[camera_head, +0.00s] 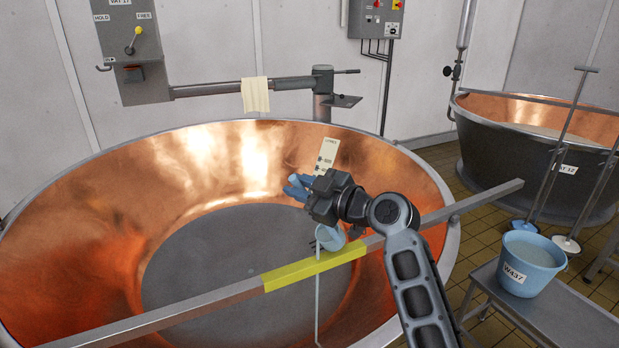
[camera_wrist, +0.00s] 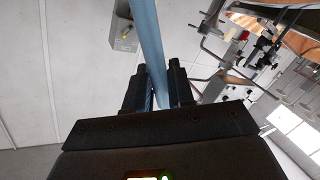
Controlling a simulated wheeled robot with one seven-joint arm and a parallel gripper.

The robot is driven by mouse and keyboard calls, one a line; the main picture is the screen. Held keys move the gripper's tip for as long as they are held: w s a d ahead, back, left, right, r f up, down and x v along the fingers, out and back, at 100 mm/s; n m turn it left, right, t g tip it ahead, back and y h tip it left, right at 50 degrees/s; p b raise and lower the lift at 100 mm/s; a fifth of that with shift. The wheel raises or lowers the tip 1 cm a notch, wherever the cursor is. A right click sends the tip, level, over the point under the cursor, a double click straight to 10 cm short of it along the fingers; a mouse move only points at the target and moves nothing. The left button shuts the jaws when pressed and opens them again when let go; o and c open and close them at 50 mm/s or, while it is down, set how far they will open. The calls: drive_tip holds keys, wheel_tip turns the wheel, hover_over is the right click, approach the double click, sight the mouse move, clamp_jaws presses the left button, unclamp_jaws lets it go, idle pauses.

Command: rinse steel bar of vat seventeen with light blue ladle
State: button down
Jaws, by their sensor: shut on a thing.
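The steel bar (camera_head: 190,307) lies across the open copper vat (camera_head: 95,215), with a yellow section (camera_head: 313,268) near its middle. A control box above this vat carries a partly cut-off label that seems to read VAT 17. My gripper (camera_head: 308,190) is over the vat, above and behind the bar. It is shut on the handle of the light blue ladle, which passes between the fingers (camera_wrist: 161,82) in the wrist view. The ladle's bowl (camera_head: 330,238) hangs tilted just above the yellow section. A thin pale stream (camera_head: 318,305) runs down there past the bar. The bowl's inside is hidden.
A light blue bucket (camera_head: 530,262) marked W437 holds liquid on a grey bench (camera_head: 560,320) at right. A second copper vat (camera_head: 500,150) and long-handled tools stand behind it. A cloth (camera_head: 255,95) hangs on a pipe behind the near vat. A scale plate (camera_head: 327,153) stands at its wall.

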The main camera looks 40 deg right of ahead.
drive_tip(key=a+f+n+h+b, duration=0.1)
drive_tip(key=a+f+n+b, duration=0.4)
drive_tip(key=f, duration=0.6)
drive_tip(key=a+f+n+h+b, duration=0.2)
drive_tip(key=a+f+n+b, duration=0.4)
drive_tip(key=a+f, duration=0.4)
drive_tip(key=shift+w+f+g, duration=0.35)
drive_tip(key=shift+f+g, duration=0.05)
drive_tip(key=shift+f, duration=0.5)
drive_tip(key=shift+b, duration=0.4)
